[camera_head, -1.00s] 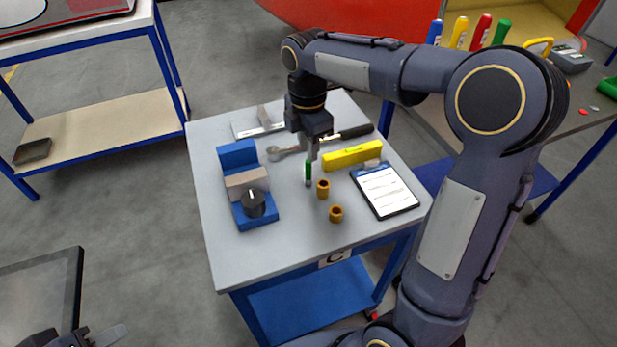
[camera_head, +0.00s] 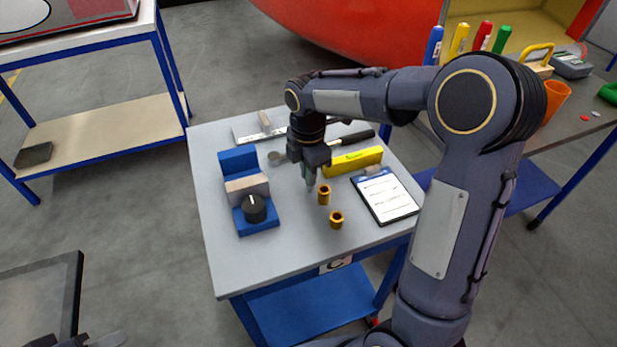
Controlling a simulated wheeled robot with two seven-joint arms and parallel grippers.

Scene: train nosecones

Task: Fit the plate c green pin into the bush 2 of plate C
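Plate C is the grey table top (camera_head: 245,270) with a "C" label on its front edge. Two brass bushes stand on it, a farther one (camera_head: 324,194) and a nearer one (camera_head: 336,220); which is bush 2 I cannot tell. My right gripper (camera_head: 308,180) points down just left of and behind the farther bush. It seems shut on the green pin (camera_head: 309,187), whose lower end shows small and dim below the fingers, beside the bush and not in it. My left gripper (camera_head: 100,341) is only partly in view at the bottom left edge.
A blue block with a black knob (camera_head: 254,208) stands left of the bushes. A yellow level (camera_head: 352,161), a dark-handled tool (camera_head: 352,138) and a clipboard (camera_head: 388,198) lie to the right. The table's front left area is clear.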

